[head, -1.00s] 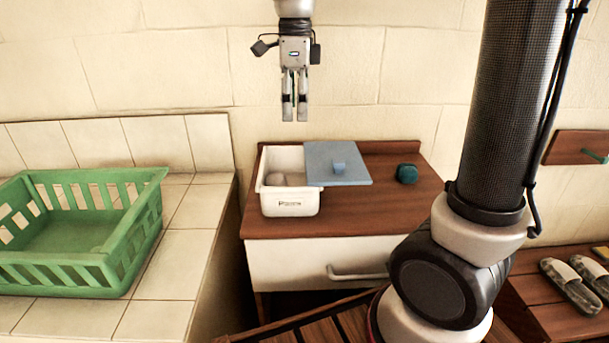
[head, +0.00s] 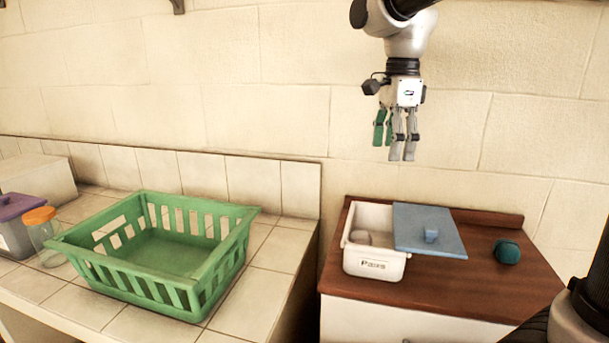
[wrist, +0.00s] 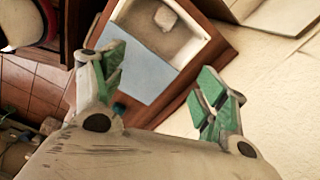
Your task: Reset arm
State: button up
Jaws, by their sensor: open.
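My gripper (head: 402,158) hangs in the air in front of the wall, pointing down, above and behind the wooden-topped cabinet. It is open and empty, and its fingers with green pads spread apart in the wrist view (wrist: 165,88). On the cabinet (head: 395,297) stands a white bin (head: 374,264) with a label on its front and a pale rounded thing (head: 362,238) inside. A blue lid (head: 428,228) with a small knob lies to the right, partly over the bin's edge. The bin and lid also show below the gripper in the wrist view.
A green slatted basket (head: 165,254) sits empty on the tiled counter (head: 268,258) at left. A dark teal object (head: 507,251) lies on the cabinet's right.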

jog(key=s+d+f+n, duration=0.1)
jog(key=s+d+n, duration=0.1)
jog(key=n, duration=0.3)
jog(key=s+d+f+n, duration=0.2)
jog(key=s+n, duration=0.1)
jog(key=n, duration=0.2)
jog(key=s+d+f+n+t, duration=0.1)
jog(key=s+d+f+n, duration=0.1)
jog(key=n, duration=0.3)
jog(key=shift+s+d+f, duration=0.2)
jog(key=shift+s+f, duration=0.05)
jog(key=shift+s, duration=0.25)
jog(key=s+d+f+n+t, duration=0.1)
jog(key=s+d+n+t, duration=0.1)
jog(key=s+d, duration=0.6)
jog(key=shift+s+d+f+t, duration=0.4)
jog(key=shift+s+t, duration=0.1)
jog(key=shift+s, duration=1.4)
